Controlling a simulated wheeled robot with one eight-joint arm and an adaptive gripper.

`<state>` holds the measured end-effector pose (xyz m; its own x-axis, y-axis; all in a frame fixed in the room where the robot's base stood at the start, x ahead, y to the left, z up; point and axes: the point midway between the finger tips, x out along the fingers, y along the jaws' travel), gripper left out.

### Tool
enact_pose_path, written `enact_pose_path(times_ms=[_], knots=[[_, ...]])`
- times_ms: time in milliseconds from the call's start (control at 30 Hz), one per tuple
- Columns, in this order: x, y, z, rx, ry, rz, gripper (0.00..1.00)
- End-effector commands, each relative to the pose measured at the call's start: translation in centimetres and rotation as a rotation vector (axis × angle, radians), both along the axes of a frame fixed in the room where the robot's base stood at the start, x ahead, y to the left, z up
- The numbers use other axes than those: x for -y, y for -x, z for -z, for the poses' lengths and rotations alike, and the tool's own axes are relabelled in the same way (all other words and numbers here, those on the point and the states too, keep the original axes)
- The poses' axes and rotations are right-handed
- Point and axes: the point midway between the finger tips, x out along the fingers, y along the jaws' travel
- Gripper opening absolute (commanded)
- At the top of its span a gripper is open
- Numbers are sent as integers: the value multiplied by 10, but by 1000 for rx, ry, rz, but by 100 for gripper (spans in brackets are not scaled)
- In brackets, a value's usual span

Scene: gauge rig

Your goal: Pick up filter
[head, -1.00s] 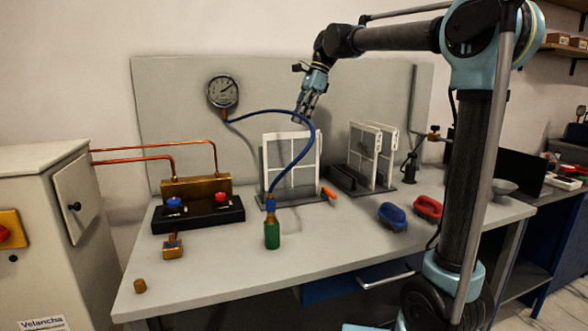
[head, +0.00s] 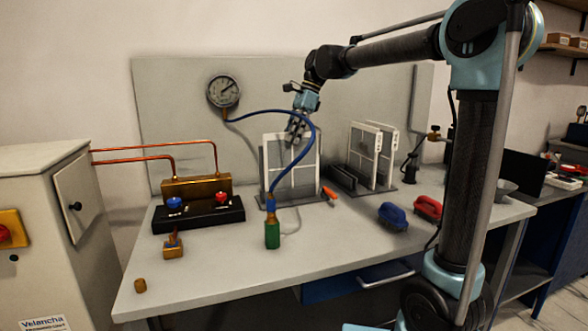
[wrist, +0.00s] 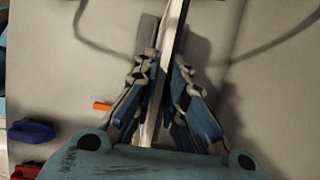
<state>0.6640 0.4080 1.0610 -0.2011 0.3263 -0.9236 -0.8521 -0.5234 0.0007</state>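A white framed filter panel (head: 292,170) stands upright in a dark stand at the middle of the bench. Two similar white filters (head: 366,152) stand in a second stand to its right. My gripper (head: 295,135) points down at the top edge of the middle filter. In the wrist view, that filter (wrist: 172,45) shows edge-on as a thin strip between the fingers of my gripper (wrist: 163,85). The fingers are spread on both sides of it, with gaps visible. The lower part of the filter is hidden by my gripper body in the wrist view.
A valve block (head: 197,208) is at left. Blue (head: 392,215) and red (head: 428,208) brushes lie at right. The bench front is mostly clear.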

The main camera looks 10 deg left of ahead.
Motion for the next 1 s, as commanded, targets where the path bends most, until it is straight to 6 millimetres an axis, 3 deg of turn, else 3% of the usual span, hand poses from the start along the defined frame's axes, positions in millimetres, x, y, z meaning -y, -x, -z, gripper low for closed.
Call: enact_pose_path(times_ms=[100,167,667,867,1000], knots=[[1,0,0,0,0,1,12],[2,-1,0,0,0,2,0],[2,-1,-6,0,0,1,0],[1,-1,-34,0,0,1,0],[1,-1,-68,0,0,1,0]])
